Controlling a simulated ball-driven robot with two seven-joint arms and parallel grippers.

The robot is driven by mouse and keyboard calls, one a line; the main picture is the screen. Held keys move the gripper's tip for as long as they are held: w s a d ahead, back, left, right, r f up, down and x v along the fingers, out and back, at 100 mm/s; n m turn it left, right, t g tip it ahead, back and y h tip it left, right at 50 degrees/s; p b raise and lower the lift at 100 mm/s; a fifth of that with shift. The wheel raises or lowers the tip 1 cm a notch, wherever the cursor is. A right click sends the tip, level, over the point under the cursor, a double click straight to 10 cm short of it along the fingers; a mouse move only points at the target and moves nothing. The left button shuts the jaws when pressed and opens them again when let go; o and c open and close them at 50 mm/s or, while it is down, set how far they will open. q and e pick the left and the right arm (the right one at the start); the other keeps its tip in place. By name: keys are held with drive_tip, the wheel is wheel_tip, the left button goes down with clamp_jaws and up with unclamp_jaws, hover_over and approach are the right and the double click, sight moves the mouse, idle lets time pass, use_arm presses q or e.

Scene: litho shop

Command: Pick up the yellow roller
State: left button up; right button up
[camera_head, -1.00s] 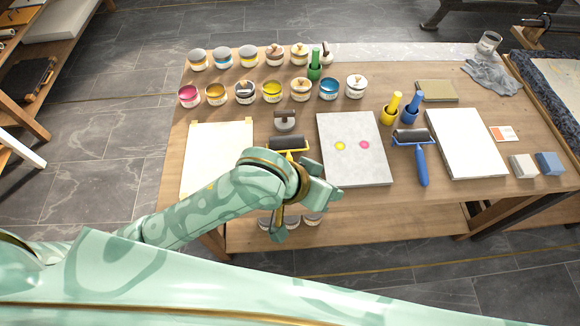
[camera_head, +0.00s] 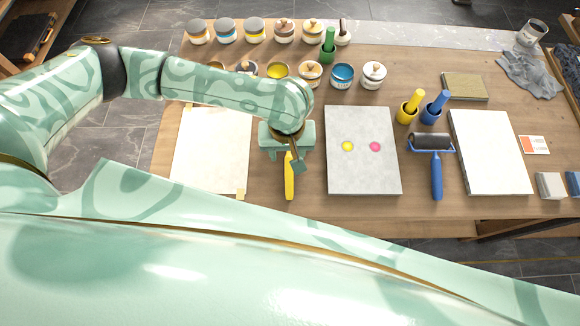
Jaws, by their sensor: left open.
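The yellow roller lies on the wooden table, between a cream sheet on the left and the grey stone slab (camera_head: 362,180) on the right. Its yellow handle (camera_head: 289,180) points toward the table's front edge. Its roller head is hidden under my left gripper (camera_head: 289,150). The left gripper is open and hangs over the roller from above, near the top of the handle. I cannot tell whether it touches the roller. My right gripper is not in view.
A blue roller (camera_head: 437,175) lies right of the slab, which carries yellow and pink ink spots. Paint jars (camera_head: 342,76) stand in rows behind. Yellow (camera_head: 409,107) and blue (camera_head: 436,108) handled tools stand right of the slab's far end. A white slab (camera_head: 490,155) lies farther right.

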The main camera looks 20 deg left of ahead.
sight(289, 159)
use_arm(q)
drive_tip(key=f, duration=0.1)
drive_tip(key=f+b, duration=0.1)
drive_tip(key=f, duration=0.3)
drive_tip(key=shift+w+f+b, duration=0.1)
drive_tip(key=shift+w+b, duration=0.25)
drive_tip(key=shift+w, duration=0.05)
drive_tip(key=shift+f+b, duration=0.3)
drive_tip(key=shift+f, duration=0.6)
wheel_tip(289, 159, down, 5)
drive_tip(key=b, duration=0.3)
drive_tip(key=shift+s+d+b, duration=0.1)
drive_tip(key=shift+b, duration=0.2)
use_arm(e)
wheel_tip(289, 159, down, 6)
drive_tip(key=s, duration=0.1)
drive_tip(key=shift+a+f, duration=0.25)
use_arm(q)
drive_tip(key=shift+c, duration=0.4)
clamp_jaws()
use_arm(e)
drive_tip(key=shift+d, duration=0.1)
